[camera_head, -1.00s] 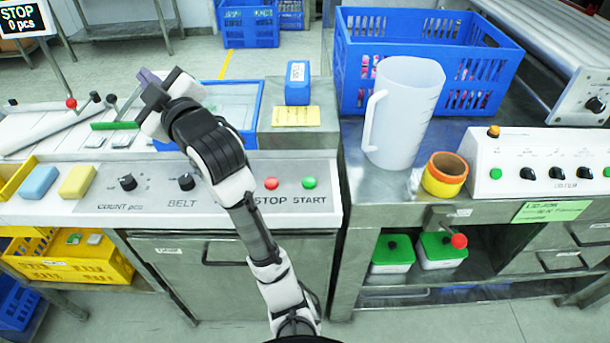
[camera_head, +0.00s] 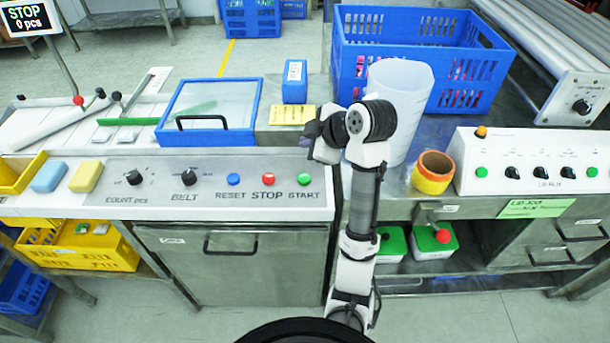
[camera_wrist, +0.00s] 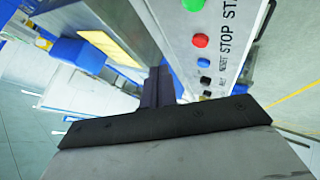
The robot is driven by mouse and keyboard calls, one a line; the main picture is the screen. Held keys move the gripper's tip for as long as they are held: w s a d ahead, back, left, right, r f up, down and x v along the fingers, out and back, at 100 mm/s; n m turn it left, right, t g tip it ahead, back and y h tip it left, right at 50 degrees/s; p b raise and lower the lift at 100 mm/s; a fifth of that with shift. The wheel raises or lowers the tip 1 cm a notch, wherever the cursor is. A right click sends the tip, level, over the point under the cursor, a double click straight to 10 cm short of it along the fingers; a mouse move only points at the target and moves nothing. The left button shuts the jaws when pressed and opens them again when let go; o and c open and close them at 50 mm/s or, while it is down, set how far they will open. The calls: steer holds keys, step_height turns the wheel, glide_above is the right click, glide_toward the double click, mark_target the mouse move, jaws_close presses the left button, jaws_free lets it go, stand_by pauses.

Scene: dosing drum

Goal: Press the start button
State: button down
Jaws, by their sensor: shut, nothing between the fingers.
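The green start button (camera_head: 304,179) is at the right end of the sloped white control panel (camera_head: 110,200), above the label START. It also shows at the top of the wrist view (camera_wrist: 193,4). The red stop button (camera_head: 269,180) and the blue reset button (camera_head: 233,179) are to its left; in the wrist view the red one (camera_wrist: 200,40) is below the green. My gripper (camera_head: 312,135) is shut and empty, held above and behind the start button, apart from it. In the wrist view its dark fingers (camera_wrist: 155,88) are beside the panel. The display (camera_head: 27,18) reads STOP, 0 pcs.
A blue-framed clear lid (camera_head: 210,112) with a handle is behind the panel. A blue box (camera_head: 295,82) and yellow note (camera_head: 292,114) are near my gripper. A white jug (camera_head: 402,95) stands behind my arm, with a yellow-orange ring (camera_head: 433,173) to the right.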

mark_target(308, 180)
steer(key=shift+f, duration=0.15)
step_height(308, 180, down, 8)
steer(key=b, duration=0.7)
steer(key=shift+f, duration=0.25)
stand_by(1.7)
steer(key=shift+f+b, duration=0.3)
steer(key=shift+f, duration=0.15)
